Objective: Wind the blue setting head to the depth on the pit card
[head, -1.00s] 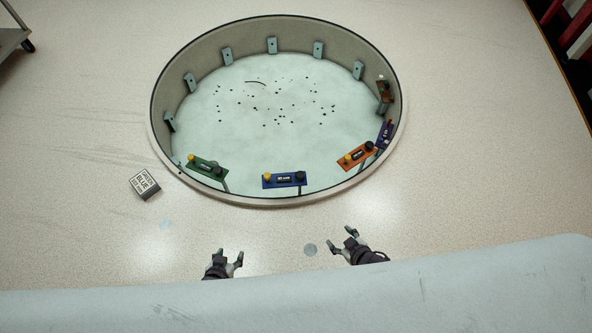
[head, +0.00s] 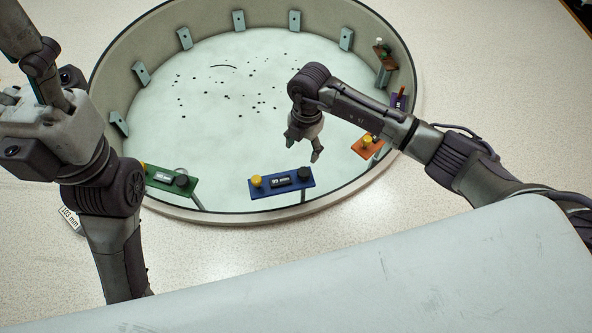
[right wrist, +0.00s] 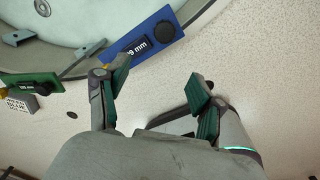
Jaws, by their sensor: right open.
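The blue setting head (head: 281,182) sits on the near rim of the round pit, with a yellow knob (head: 256,181), a small display and a black knob (head: 304,172). In the right wrist view the blue head (right wrist: 146,38) has a display ending in "9 mm"; its front digits are hidden. My right gripper (head: 304,150) is open and empty, just beyond and above the black-knob end, apart from it. The pit card (head: 69,218) lies on the floor at left, showing "103 mm", partly covered by my left arm.
Pale brackets (head: 239,20) line the pit wall. The pit floor holds scattered dark bits.

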